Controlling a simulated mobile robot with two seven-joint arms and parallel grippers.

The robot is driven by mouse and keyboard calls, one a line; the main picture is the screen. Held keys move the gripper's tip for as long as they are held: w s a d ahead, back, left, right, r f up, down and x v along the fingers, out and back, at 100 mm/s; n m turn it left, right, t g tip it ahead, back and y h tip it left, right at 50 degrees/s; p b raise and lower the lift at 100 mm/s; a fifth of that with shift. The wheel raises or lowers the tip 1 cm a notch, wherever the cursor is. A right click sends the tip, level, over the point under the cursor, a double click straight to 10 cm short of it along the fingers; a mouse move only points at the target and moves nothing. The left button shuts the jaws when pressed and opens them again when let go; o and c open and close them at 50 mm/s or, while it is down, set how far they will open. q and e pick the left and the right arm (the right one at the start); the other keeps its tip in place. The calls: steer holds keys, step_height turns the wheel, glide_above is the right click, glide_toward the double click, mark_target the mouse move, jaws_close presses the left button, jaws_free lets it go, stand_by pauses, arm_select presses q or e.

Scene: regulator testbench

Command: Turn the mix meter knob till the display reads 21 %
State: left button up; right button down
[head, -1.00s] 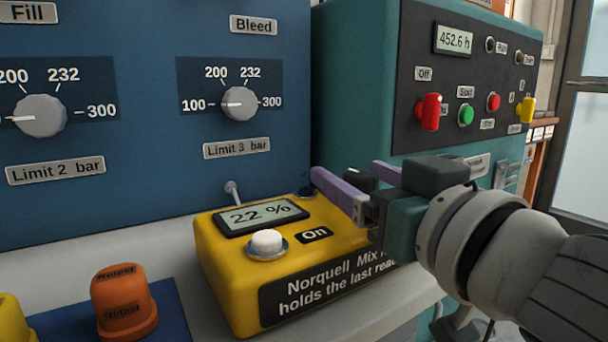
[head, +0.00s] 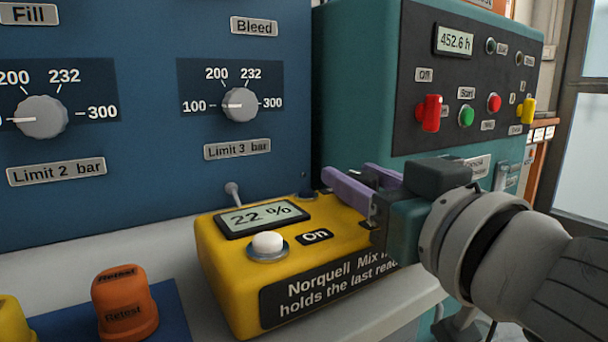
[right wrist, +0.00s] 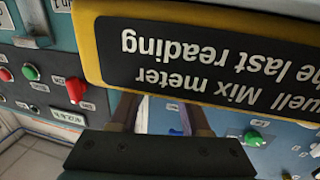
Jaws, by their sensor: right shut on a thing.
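The yellow mix meter (head: 225,275) stands on the pale bench, and its display (head: 262,217) reads 22 %. A white button (head: 267,242) sits beside the "On" label on its top. My right gripper (head: 347,173) is at the meter's right end, its purple fingers pointing left and away. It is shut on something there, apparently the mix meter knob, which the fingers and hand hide. In the right wrist view the meter's label plate (right wrist: 195,55) appears upside down, with the fingers (right wrist: 160,118) partly behind its edge. My left gripper is out of view.
A blue panel (head: 150,170) with limit dials rises behind the meter, and a small toggle (head: 233,193) stands at its foot. A teal cabinet (head: 355,110) stands behind my right gripper. An orange Retest cap (head: 125,305) sits at front left.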

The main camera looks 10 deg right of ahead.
steer(key=n+y+p, duration=0.1)
steer(key=n+g+y+p, duration=0.1)
steer(key=y, duration=0.1)
steer(key=n+y+p, duration=0.1)
steer(key=y, duration=0.1)
steer(key=shift+d+r+n+g, duration=0.1)
steer(key=shift+r+n+g, duration=0.2)
steer(key=shift+g, duration=0.1)
steer(key=y, duration=0.1)
steer(key=n+g+y+p, duration=0.1)
steer(key=shift+w+f+n+y, duration=0.1)
steer(key=shift+f+n+y, duration=0.05)
steer(key=shift+n+y, duration=0.15)
steer(key=shift+n+g+y, duration=0.5)
steer(key=shift+f+n+g+y+b, duration=0.15)
steer(key=shift+n+g+y+b, duration=0.15)
steer(key=shift+n+g+y, duration=0.7)
steer(key=shift+n+g+y+b, duration=0.3)
steer(key=shift+n+g+y, duration=0.2)
steer(key=shift+g+y, duration=0.25)
steer(key=shift+g, duration=0.35)
steer(key=shift+c, duration=1.9)
jaws_free()
